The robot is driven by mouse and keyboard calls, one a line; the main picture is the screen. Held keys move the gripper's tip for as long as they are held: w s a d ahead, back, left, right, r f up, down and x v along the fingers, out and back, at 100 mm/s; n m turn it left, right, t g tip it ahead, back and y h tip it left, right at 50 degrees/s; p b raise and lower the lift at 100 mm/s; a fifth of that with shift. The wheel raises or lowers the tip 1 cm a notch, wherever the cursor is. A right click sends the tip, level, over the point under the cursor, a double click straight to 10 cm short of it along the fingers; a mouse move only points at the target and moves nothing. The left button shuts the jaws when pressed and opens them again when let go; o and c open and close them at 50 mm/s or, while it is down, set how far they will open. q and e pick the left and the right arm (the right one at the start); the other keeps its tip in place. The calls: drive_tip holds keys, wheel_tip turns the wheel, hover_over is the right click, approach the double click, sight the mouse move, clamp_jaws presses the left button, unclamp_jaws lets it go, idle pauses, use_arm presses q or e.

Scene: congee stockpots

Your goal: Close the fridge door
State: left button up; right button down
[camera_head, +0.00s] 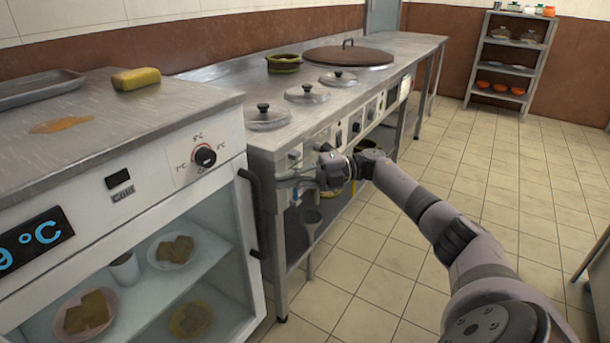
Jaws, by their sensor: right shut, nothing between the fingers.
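The fridge (150,190) stands at the left, white with a metal top, a blue temperature display, a "Cold" switch and a dial. Plates of food and a cup show inside its lower front. A black vertical door handle (254,215) is at the right edge of the front. I cannot tell whether the door is ajar or how far. My right gripper (282,181) is shut and empty, just right of the handle in the picture, its fingers pointing left. Contact with the handle is not clear. My left gripper is out of view.
A steel counter (225,72) with lidded pots and a front row of knobs runs beside the fridge, behind my right gripper. A yellow block (136,78) and a tray (35,90) lie on the fridge top. A shelf rack (507,68) stands far back.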

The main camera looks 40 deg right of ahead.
drive_tip(key=v, duration=1.1)
drive_tip(key=shift+a, duration=0.1)
